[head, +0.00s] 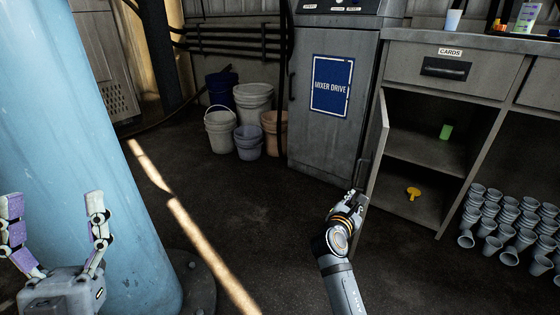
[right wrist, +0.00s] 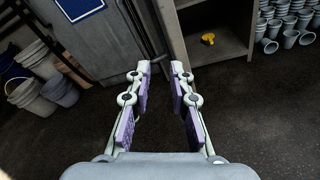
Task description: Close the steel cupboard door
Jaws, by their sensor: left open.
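The steel cupboard door (head: 376,150) stands open, seen nearly edge-on at the left side of the cupboard (head: 425,222). It also shows in the right wrist view (right wrist: 172,30), just beyond the fingertips. My right gripper (right wrist: 162,68) is open, its two fingers apart with nothing visibly held between them. In the head view my right arm reaches up to the low part of the door; its fingers are mostly hidden there, and I cannot tell whether they touch the door. My left gripper (head: 53,207) is open and empty at the far left, away from the cupboard.
Inside the cupboard are a green cup (head: 446,131) and a yellow object (head: 413,193). Several grey cups (head: 510,222) are stacked right of it. The mixer drive cabinet (head: 333,130) and several buckets (head: 220,130) stand left. A blue column (head: 80,120) is near my left gripper. Floor between is clear.

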